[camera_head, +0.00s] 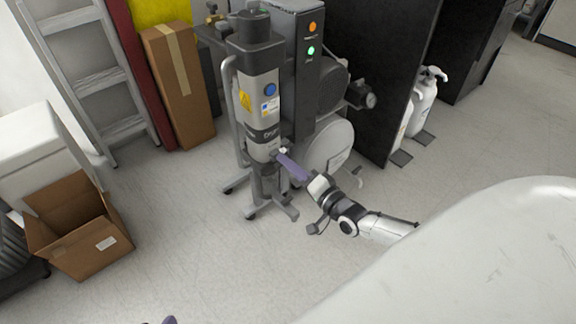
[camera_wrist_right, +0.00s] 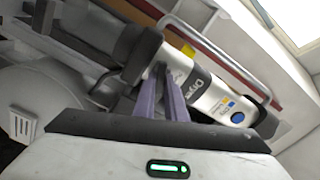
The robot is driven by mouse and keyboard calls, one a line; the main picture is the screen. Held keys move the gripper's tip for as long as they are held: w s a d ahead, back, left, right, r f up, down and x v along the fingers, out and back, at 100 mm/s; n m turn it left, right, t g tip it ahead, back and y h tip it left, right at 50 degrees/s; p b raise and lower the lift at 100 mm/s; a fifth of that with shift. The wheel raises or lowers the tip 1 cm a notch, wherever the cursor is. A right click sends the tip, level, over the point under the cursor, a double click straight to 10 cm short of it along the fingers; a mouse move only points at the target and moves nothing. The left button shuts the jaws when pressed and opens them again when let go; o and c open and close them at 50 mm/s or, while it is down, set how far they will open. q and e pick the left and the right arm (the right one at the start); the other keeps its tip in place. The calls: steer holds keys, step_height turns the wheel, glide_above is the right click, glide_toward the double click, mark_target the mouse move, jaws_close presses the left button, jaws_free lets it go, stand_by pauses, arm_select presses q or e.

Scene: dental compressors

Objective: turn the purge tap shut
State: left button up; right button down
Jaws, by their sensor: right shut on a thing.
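The dryer column (camera_head: 262,100), grey and white with a blue button and a yellow warning label, stands upright on a wheeled base. My right gripper (camera_head: 281,156) reaches its lower part from the right, with purple fingers. It is shut on the purge tap, which is mostly hidden by the fingertips. In the right wrist view, the fingers (camera_wrist_right: 164,72) meet at the lower end of the dryer column (camera_wrist_right: 207,95), which looks tilted there. Only a purple tip of my left gripper (camera_head: 170,320) shows at the bottom edge of the head view.
The compressor unit (camera_head: 303,75) with orange and green lights stands directly behind the column. An open cardboard box (camera_head: 95,245) is at the left, near a ladder (camera_head: 88,75). A dark panel (camera_head: 385,75) and white bottles (camera_head: 423,105) are at the right. The front floor is clear.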

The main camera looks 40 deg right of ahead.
arm_select(q)
steer(key=shift+w+d+r+h+b, duration=0.1)
steer(key=shift+d+r+h+b, duration=0.15)
steer(key=shift+r+b, duration=0.15)
steer(key=shift+d+r+h+b, duration=0.2)
steer(key=shift+r+b, duration=0.1)
steer(key=shift+r, duration=0.15)
arm_select(e)
steer(key=shift+f+m, duration=0.1)
steer(key=shift+m, duration=2.4)
steer(key=c, duration=1.8)
jaws_free()
arm_select(q)
steer(key=shift+f, duration=0.15)
arm_select(e)
steer(key=shift+s, duration=0.1)
